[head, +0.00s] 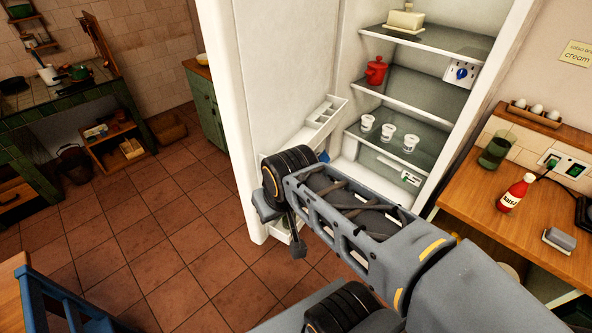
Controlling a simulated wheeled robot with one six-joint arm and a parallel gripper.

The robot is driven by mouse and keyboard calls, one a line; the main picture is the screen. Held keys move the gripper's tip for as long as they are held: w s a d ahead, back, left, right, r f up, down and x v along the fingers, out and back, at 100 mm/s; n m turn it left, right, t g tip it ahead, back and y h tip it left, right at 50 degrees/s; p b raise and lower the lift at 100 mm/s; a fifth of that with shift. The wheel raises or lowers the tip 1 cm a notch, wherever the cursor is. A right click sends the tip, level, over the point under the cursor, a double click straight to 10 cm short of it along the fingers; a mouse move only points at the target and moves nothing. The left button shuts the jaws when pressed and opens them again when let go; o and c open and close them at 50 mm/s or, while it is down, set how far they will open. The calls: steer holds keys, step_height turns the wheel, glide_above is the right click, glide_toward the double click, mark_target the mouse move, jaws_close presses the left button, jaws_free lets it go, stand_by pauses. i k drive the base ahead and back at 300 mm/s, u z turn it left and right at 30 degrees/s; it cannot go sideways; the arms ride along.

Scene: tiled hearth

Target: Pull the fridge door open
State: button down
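The white fridge door (285,75) stands open on the left of the fridge, its inner face and racks showing. No handle is visible. The fridge interior is exposed, with several glass shelves (425,93). My arm reaches from the lower right across the front of the open fridge. My gripper (296,247) points down beside the lower part of the door's inner side, partly hidden by my wrist. I cannot tell if it touches the door, and its fingers are too small to tell open from shut.
A wooden counter (540,205) with a red bottle (515,193) and a green glass (494,151) stands to the right. A blue chair (62,300) is at lower left. The tiled floor (150,235) left of the door is clear.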

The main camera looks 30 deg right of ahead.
mark_target(271, 62)
steer(key=u, duration=0.5)
steer(key=k, duration=1.2)
steer(key=z, duration=0.2)
steer(key=i, duration=0.75)
